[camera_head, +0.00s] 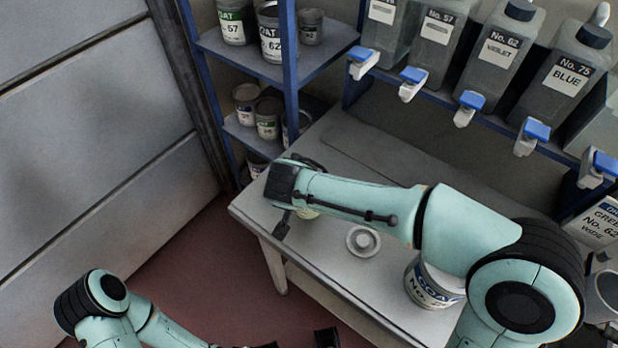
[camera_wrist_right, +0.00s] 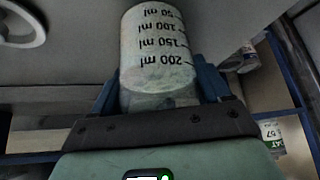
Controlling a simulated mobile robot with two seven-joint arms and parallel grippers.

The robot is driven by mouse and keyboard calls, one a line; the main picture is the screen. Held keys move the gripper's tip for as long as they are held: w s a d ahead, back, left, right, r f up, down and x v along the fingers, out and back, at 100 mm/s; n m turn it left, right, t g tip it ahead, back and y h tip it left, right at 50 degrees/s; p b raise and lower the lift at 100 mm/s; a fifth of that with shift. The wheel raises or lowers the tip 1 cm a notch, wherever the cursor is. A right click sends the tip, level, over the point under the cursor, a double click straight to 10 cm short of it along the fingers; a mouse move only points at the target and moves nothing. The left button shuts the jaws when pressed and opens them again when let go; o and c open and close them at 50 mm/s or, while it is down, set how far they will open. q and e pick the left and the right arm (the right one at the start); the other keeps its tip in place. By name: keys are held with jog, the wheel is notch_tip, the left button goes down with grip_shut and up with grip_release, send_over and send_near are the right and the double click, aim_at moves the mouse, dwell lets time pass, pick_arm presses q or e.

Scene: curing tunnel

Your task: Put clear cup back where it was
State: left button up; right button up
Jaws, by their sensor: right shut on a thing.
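The clear cup (camera_wrist_right: 155,50) has black millilitre marks and fills the middle of the right wrist view, its print upside down there. My right gripper (camera_wrist_right: 158,88) is shut on it, one finger on each side. In the head view only a small pale part of the cup (camera_head: 307,213) shows below my right gripper (camera_head: 295,196), over the left end of the grey table (camera_head: 335,285). I cannot tell whether the cup touches the table. My left gripper (camera_head: 298,342) shows only as dark pieces at the bottom edge, mostly cut off.
A round white piece with a knob (camera_head: 363,241) and a large paint can (camera_head: 432,290) stand on the table, near my right arm. A blue-framed shelf (camera_head: 291,70) with paint cans stands behind the left end. Several dispensers with blue-topped taps (camera_head: 413,76) hang over the back.

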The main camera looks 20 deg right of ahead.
jog(key=shift+f, duration=0.3)
jog(key=shift+f, duration=0.1)
jog(key=o, duration=1.3)
jog(key=shift+s+a+r, duration=0.1)
jog(key=shift+r, duration=0.25)
jog(key=p+v, duration=0.1)
jog(key=v, duration=1)
jog(key=shift+r, duration=0.25)
jog(key=shift+s+a, duration=0.1)
